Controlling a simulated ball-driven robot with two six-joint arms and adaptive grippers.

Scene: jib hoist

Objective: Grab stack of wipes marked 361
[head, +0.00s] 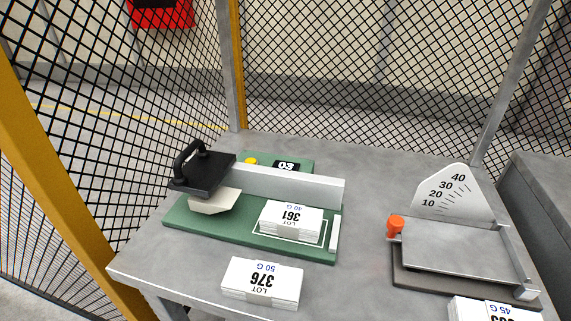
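The stack of wipes marked 361 (290,220) is a white stack with "LOT 361" and "40 G" on its top, printed upside down in the head view. It lies inside a white outlined rectangle on a green board (205,224), in front of a grey upright bar (300,185). Neither of my grippers shows in the head view.
A second stack marked 376 (261,283) lies in front of the board. Another stack (490,309) is cut off at the bottom right. A black handled block (204,174) stands at the board's left. A scale with a flat plate (455,246) stands right. Mesh fencing encloses the table.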

